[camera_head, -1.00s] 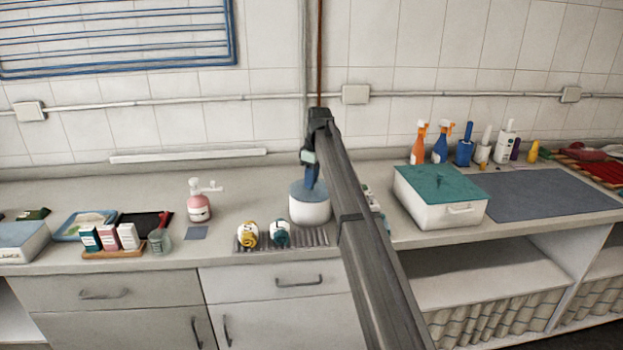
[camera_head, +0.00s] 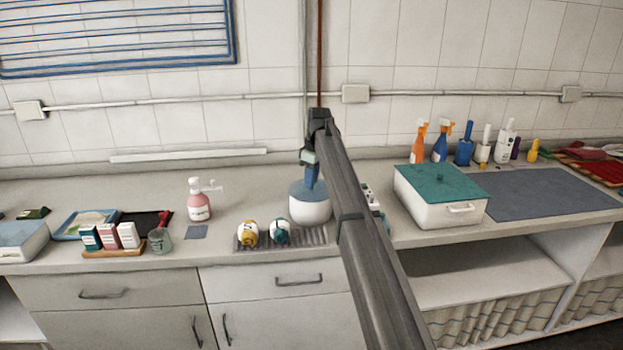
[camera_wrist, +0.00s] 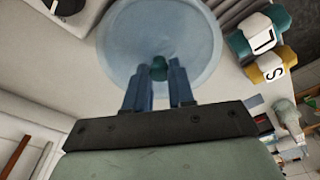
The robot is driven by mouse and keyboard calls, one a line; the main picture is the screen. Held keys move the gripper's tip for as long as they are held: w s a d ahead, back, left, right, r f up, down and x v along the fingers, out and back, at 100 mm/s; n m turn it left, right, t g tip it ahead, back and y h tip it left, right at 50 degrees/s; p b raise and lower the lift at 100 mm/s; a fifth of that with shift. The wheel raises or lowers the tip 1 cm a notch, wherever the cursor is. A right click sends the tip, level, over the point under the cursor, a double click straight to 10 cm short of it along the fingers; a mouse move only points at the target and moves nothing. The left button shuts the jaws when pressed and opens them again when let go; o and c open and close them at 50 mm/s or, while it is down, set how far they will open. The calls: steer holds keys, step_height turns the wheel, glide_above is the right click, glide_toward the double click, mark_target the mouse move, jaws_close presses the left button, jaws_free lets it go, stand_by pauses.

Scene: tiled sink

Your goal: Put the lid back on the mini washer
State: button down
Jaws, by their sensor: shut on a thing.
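The mini washer (camera_head: 310,212) is a white round tub on the counter, behind the ribbed mat. Its lid (camera_head: 298,188) is a blue-grey disc at the top of the tub. In the wrist view the lid (camera_wrist: 118,40) is a translucent pale blue disc with a small dark green knob (camera_wrist: 158,68). My gripper (camera_head: 312,180) is above the tub, pointing down. In the wrist view my gripper (camera_wrist: 158,72) has its two blue fingers shut on the knob. The lid covers the tub opening, and I cannot tell whether it is fully seated all round.
Yellow (camera_head: 248,232) and teal (camera_head: 280,232) rolled items sit on a ribbed mat (camera_head: 308,238) in front of the washer. A pink pump bottle (camera_head: 199,203) stands to the left. A white box with a teal lid (camera_head: 440,190) stands to the right.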

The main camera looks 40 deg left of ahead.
steer(key=shift+c, duration=2)
jaws_free()
steer(key=shift+r, duration=0.1)
steer(key=shift+r, duration=3.45)
steer(key=shift+c, duration=0.2)
jaws_close()
steer(key=shift+f, duration=3.15)
